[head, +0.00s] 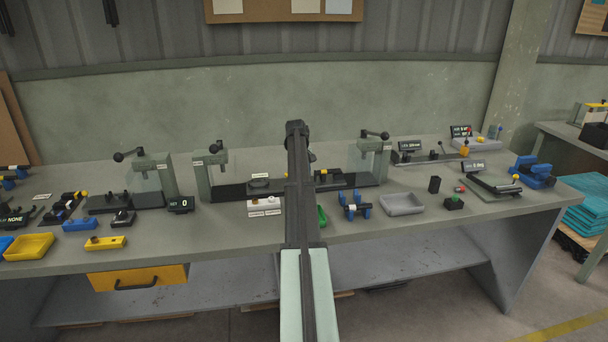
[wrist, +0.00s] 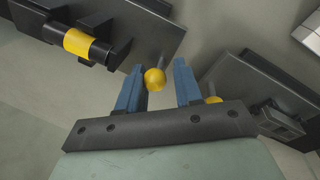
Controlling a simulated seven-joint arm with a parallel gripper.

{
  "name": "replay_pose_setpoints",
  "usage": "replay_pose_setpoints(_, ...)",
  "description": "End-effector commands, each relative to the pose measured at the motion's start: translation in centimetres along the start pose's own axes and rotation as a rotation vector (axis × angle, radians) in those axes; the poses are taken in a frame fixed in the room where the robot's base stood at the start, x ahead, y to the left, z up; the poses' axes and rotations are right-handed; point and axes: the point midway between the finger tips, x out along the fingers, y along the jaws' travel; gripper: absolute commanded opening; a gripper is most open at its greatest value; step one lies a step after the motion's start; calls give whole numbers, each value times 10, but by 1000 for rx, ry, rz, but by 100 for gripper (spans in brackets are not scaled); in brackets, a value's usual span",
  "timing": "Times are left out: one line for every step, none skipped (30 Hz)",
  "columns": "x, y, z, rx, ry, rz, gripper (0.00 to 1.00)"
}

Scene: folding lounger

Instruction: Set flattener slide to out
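In the wrist view my gripper (wrist: 160,66) is open, its two blue fingers apart. A round yellow knob (wrist: 155,79) on a thin grey stem shows between the fingers, closer to the left one; I cannot tell whether it touches. A dark plate (wrist: 145,35) lies behind it. A second yellow knob (wrist: 214,99) is partly hidden behind the right finger. No readable label shows which part is the flattener slide. In the head view my arm reaches over the bench middle and hides my fingers; a small yellow knob (head: 322,171) shows just right of it.
The workbench (head: 225,232) carries lever presses left (head: 200,170) and right (head: 384,158) of my arm. A yellow tray (head: 28,246), a grey tray (head: 401,204) and a blue fixture (head: 357,206) stand near the front. In the wrist view a yellow-banded black roller (wrist: 78,42) is upper left.

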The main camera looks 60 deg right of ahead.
Motion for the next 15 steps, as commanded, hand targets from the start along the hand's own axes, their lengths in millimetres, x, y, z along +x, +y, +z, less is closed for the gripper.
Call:
replay_pose_setpoints(0, -1, 0, 0, 0, -1, 32)
replay_pose_setpoints(0, 0, 0, 0, 0, -1, 32)
replay_pose_setpoints(-1, 0, 0, 0, 0, -1, 32)
replay_pose_setpoints(-2, 0, 0, 0, -1, -1, 32)
replay_pose_setpoints(-4, 0, 0, 0, -1, -1, 32)
replay_pose_setpoints(-7, 0, 0, 0, -1, 0, 32)
replay_pose_setpoints(-10, 0, 0, 0, -1, 0, 32)
replay_pose_setpoints(-13, 0, 0, 0, -1, 0, 32)
replay_pose_setpoints(-18, 0, 0, 0, -1, 0, 32)
replay_pose_setpoints(-23, 0, 0, 0, 0, 0, 32)
replay_pose_setpoints(-28, 0, 0, 0, 0, 1, 32)
replay_pose_setpoints(-36, 0, 0, 0, 1, 1, 32)
replay_pose_setpoints(-42, 0, 0, 0, 0, 1, 32)
replay_pose_setpoints(-48, 0, 0, 0, 0, 1, 32)
replay_pose_setpoints(-56, 0, 0, 0, 1, 1, 32)
